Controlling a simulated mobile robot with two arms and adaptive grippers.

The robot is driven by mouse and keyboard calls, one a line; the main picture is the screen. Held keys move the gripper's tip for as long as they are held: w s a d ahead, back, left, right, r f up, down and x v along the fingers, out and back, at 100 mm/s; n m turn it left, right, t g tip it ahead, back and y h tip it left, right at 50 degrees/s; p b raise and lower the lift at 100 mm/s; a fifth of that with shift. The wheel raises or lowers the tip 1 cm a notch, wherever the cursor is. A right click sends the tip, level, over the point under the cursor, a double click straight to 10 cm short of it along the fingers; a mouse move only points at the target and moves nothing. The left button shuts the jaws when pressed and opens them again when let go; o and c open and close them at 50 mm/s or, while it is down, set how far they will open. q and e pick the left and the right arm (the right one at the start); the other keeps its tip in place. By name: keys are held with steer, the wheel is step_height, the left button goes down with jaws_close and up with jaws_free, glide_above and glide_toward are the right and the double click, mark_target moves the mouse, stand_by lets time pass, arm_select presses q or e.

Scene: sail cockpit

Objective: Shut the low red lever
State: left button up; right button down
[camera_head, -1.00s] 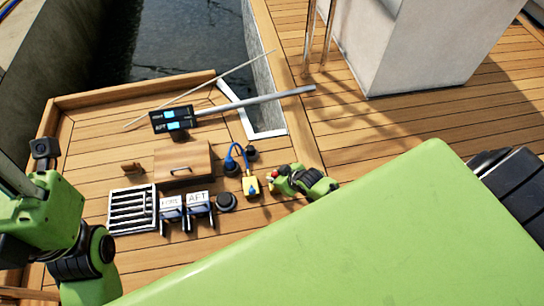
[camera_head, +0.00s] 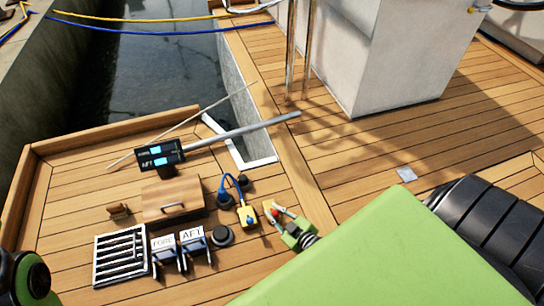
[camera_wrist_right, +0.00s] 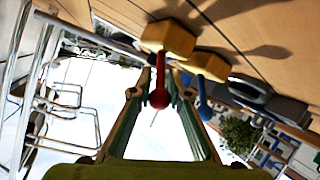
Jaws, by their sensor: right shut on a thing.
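The red lever (camera_wrist_right: 158,97) has a round red knob and a stem that runs up to a yellow block (camera_wrist_right: 169,38) in the right wrist view. My right gripper (camera_wrist_right: 160,85) is shut on it, with the fingers on either side of the stem. In the head view my right gripper (camera_head: 281,218) sits on the deck just right of the yellow valve with the blue handle (camera_head: 248,218). A bit of red (camera_head: 274,212) shows at its fingertips; the rest of the lever is hidden there.
The blue lever (camera_wrist_right: 203,106) hangs close beside the right finger. A wooden hatch (camera_head: 172,200), a grate (camera_head: 120,256), FORE and AFT switches (camera_head: 192,236) and a tiller (camera_head: 245,131) lie to the left.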

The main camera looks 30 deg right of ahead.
stand_by(0.3)
steer(key=c, duration=1.9)
jaws_free()
steer(key=v, duration=1.2)
